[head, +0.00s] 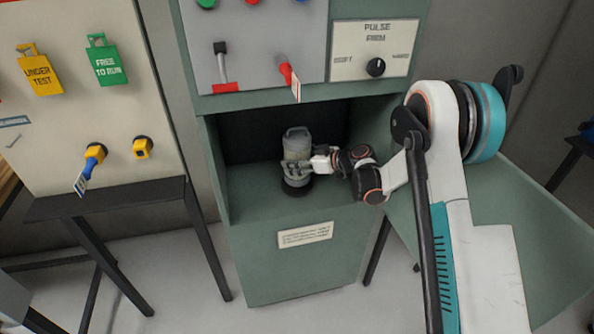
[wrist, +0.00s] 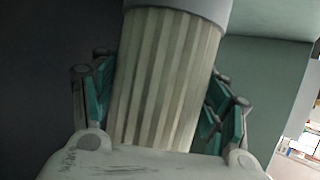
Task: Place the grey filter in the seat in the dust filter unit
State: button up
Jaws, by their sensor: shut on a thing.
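The grey filter (head: 298,146) is a pleated cylinder with a handle on top. It stands roughly upright inside the open bay of the green dust filter unit (head: 290,285). My gripper (head: 297,166) is shut around the filter's lower body, reaching in from the right. In the wrist view the filter's pale pleats (wrist: 165,75) lie between my two fingers (wrist: 162,105), and its grey cap is at the top edge. A dark round seat (head: 296,188) shows on the bay floor directly below the filter. Whether the filter's bottom touches the seat I cannot tell.
An open green door (head: 510,210) spreads to the right, behind my arm. A panel with a knob (head: 376,67) and levers (head: 221,70) is above. A dark-legged table (head: 110,200) stands at left.

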jog(key=shift+f+b, duration=0.55)
jog(key=shift+f, duration=0.95)
jog(key=shift+f, duration=0.15)
jog(key=o, duration=1.4)
jog(key=shift+r, duration=0.2)
